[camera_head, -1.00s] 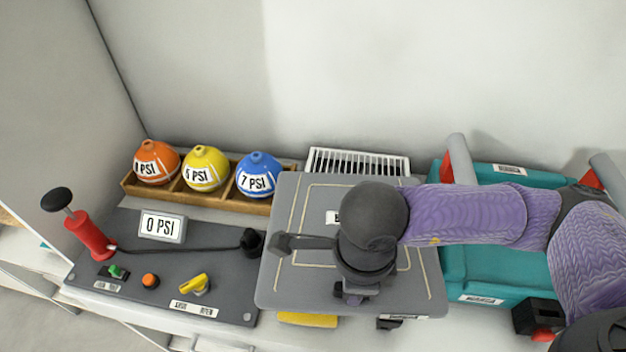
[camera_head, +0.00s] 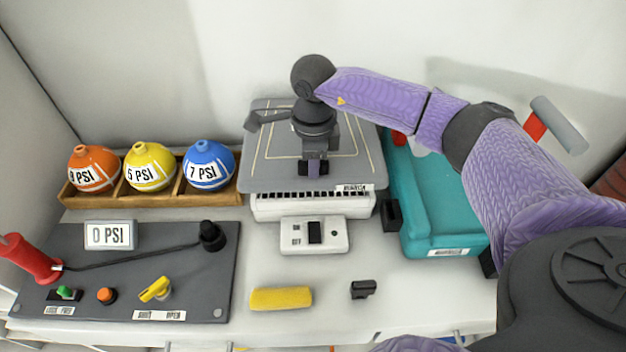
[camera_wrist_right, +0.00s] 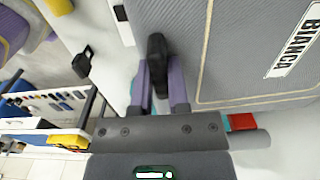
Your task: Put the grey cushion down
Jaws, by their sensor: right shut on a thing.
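The grey cushion (camera_head: 362,150) is a flat, square pad with pale seam lines and a white label on its front edge. In the head view it lies level over the white slatted unit (camera_head: 310,205); whether it touches the unit I cannot tell. My right gripper (camera_head: 313,168) points down at the cushion's front part. In the right wrist view the gripper (camera_wrist_right: 160,75) is shut on a dark tab at the edge of the cushion (camera_wrist_right: 235,50), whose label reads BIANCA. My left gripper is not in view.
A teal case (camera_head: 440,205) stands close to the right of the cushion. A wooden rack (camera_head: 150,198) with orange, yellow and blue balls stands to the left. A grey control panel (camera_head: 130,265) is front left. A yellow block (camera_head: 281,298) and a small black clip (camera_head: 363,289) lie in front.

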